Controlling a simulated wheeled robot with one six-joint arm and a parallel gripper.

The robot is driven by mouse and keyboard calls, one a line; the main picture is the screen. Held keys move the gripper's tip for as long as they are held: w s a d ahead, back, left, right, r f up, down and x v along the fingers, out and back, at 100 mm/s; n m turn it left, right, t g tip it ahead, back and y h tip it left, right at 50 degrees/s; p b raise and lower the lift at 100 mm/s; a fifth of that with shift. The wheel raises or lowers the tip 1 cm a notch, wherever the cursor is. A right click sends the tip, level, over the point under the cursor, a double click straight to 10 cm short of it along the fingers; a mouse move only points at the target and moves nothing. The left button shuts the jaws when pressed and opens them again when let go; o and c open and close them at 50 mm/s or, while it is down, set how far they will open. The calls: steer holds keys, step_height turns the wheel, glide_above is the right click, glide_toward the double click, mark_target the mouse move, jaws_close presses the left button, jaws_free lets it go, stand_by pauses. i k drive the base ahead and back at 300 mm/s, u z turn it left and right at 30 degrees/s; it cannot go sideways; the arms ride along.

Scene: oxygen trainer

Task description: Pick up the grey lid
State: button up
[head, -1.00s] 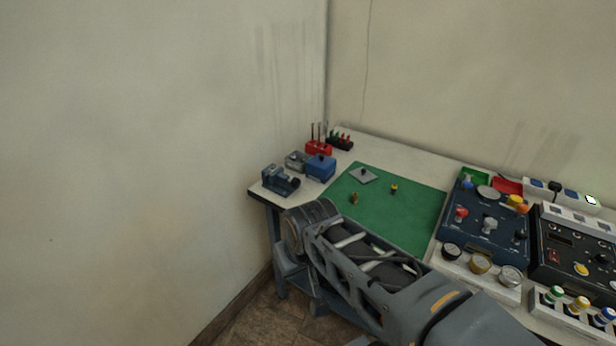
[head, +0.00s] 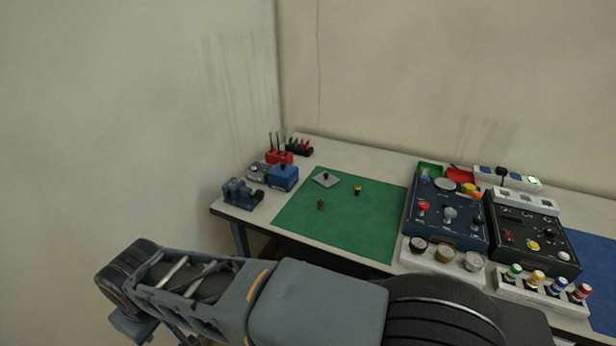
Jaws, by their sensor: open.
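The grey lid (head: 325,180) is a flat, square plate with a small dark knob on top. It lies on the back left part of the green mat (head: 350,235). Two small fittings stand near it on the mat, a yellow and black one (head: 357,189) to its right and a brownish one (head: 320,204) in front. My arm crosses the lower part of the head view, in front of the table and well apart from the lid. My gripper does not show in this view.
A blue box (head: 283,177), a dark blue vise (head: 241,194) and red tool holder (head: 279,156) stand left of the mat. A blue panel (head: 445,222) and black panel (head: 532,235) stand to the right. The mat's front is clear.

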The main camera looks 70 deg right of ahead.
mark_target(326, 180)
steer(key=i, duration=0.75)
steer(key=z, duration=2.65)
steer(key=i, duration=0.5)
steer(key=z, duration=0.05)
